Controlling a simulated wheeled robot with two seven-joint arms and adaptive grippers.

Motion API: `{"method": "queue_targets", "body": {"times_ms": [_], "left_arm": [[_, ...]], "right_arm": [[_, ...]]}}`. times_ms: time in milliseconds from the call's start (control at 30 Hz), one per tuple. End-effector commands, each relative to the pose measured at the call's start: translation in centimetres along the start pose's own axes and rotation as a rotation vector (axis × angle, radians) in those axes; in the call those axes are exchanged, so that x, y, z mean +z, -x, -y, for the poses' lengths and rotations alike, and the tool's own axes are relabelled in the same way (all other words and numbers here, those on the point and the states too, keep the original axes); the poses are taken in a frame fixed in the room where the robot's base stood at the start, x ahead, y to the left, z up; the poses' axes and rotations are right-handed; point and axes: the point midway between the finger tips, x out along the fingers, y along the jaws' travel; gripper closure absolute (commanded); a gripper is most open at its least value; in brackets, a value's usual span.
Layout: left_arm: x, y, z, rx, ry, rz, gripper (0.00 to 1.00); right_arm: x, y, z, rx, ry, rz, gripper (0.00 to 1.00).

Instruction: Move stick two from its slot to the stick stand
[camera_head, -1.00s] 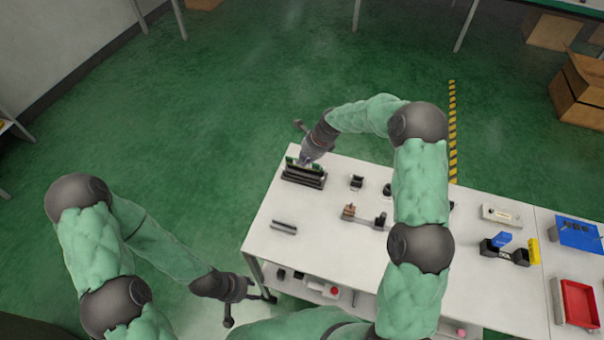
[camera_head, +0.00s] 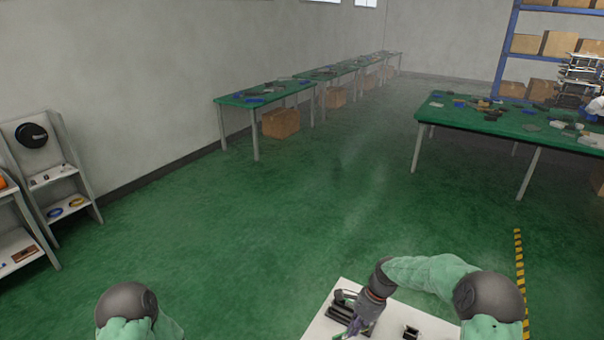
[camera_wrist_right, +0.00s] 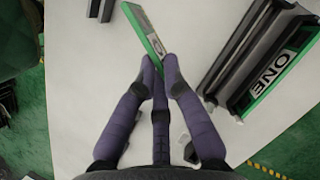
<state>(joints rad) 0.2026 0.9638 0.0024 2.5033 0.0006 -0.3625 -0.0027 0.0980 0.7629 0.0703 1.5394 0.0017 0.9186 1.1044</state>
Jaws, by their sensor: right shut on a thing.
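My right gripper (camera_wrist_right: 160,68) is shut on a flat stick (camera_wrist_right: 143,30) with a green edge and a pale label, in the right wrist view. Its label is seen at a steep angle and I cannot read it fully. The black slotted rack (camera_wrist_right: 240,58) is to the right, apart from the held stick, with a green-edged stick marked ONE (camera_wrist_right: 282,66) in it. A dark grooved holder (camera_wrist_right: 101,9), perhaps the stick stand, is at the top left, cut by the frame. In the head view my right gripper (camera_head: 357,327) is low, beside the rack (camera_head: 341,311). My left gripper is out of view.
The white table (camera_wrist_right: 75,75) has bare surface around the held stick. A small black fixture (camera_head: 411,332) stands right of my gripper in the head view. Green worktables (camera_head: 275,94) stand far off.

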Motion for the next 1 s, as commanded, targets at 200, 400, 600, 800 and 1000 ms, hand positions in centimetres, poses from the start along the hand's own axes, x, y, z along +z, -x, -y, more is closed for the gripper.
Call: {"method": "queue_targets", "body": {"times_ms": [200, 400, 600, 800, 1000], "left_arm": [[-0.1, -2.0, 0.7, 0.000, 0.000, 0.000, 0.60], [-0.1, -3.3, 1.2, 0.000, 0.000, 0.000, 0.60], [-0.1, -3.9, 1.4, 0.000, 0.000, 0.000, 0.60], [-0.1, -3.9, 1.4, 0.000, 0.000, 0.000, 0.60], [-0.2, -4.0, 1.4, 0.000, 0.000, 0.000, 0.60]], "right_arm": [[0.6, -1.5, -4.2, 0.194, 0.462, -0.001, 1.00], [0.8, -1.9, -7.7, 0.350, 0.838, -0.002, 1.00], [0.8, -1.9, -9.6, 0.434, 1.047, -0.002, 1.00], [0.8, -1.8, -10.0, 0.453, 1.093, -0.002, 1.00], [2.0, -1.3, -10.5, 0.440, 1.072, -0.006, 1.00]]}}
